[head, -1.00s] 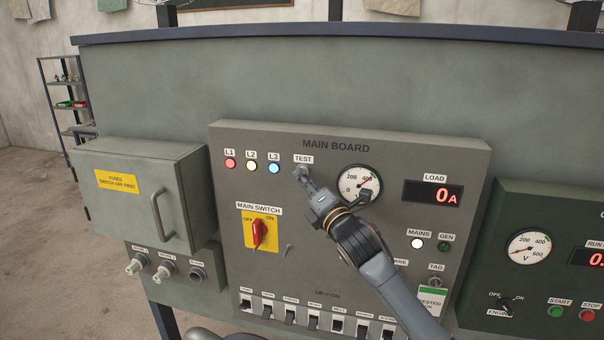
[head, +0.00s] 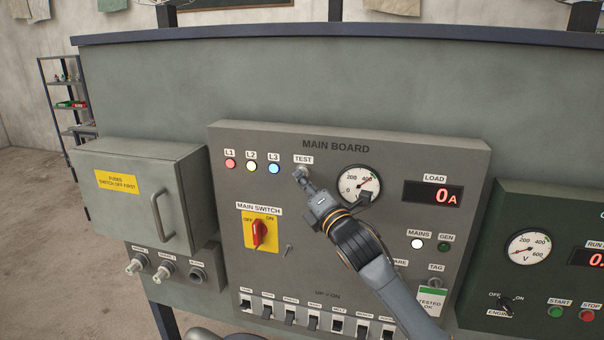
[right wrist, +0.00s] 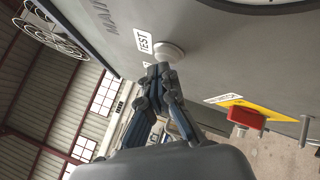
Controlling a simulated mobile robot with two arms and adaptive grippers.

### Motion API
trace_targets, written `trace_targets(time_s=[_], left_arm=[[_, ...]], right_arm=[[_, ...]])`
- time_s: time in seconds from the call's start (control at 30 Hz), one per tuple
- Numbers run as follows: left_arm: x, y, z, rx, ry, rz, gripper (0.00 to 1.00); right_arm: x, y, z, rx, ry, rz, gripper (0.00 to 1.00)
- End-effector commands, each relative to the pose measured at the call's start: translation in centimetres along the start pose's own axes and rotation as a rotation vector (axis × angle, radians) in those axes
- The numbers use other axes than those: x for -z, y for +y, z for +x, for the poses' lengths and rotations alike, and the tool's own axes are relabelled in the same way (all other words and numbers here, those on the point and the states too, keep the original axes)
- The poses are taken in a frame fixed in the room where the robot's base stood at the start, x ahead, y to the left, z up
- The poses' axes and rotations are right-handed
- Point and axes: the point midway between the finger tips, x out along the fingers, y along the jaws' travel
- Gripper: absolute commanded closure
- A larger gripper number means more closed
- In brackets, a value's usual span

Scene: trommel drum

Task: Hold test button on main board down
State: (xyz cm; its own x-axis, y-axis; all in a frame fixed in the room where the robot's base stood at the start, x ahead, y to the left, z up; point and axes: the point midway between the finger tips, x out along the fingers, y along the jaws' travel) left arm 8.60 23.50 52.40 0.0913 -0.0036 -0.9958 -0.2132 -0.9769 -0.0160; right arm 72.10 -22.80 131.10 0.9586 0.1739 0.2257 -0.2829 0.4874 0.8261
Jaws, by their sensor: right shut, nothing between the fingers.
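The main board (head: 345,285) is a grey panel in the middle of the head view. Its TEST label (head: 303,159) is near the top, right of the L1, L2 and L3 lamps, which are lit red, yellowish white and blue. My right gripper (head: 300,174) is shut and empty, its tips right below the label and hiding most of the button there. In the right wrist view the pale round test button (right wrist: 169,51) shows beside the TEST label, with the shut fingertips (right wrist: 160,70) at its edge. I cannot tell whether it is pressed. My left gripper is not in view.
The red main switch (head: 259,233) on its yellow plate sits left of my right arm. A dial gauge (head: 352,180) is close to the right of the gripper. A grey fuse box (head: 135,215) stands left, a green generator panel (head: 540,210) right.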

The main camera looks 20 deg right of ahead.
Motion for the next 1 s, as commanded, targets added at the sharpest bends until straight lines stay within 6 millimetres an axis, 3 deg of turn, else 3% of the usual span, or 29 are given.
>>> trace_targets(time_s=[0.57, 1.0], left_arm=[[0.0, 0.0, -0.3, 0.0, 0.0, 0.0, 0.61], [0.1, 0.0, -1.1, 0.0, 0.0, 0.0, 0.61]], right_arm=[[0.7, 0.7, -1.0, -0.001, 0.001, 0.002, 1.0], [2.9, 2.9, -3.9, -0.001, 0.002, 0.002, 1.0]])
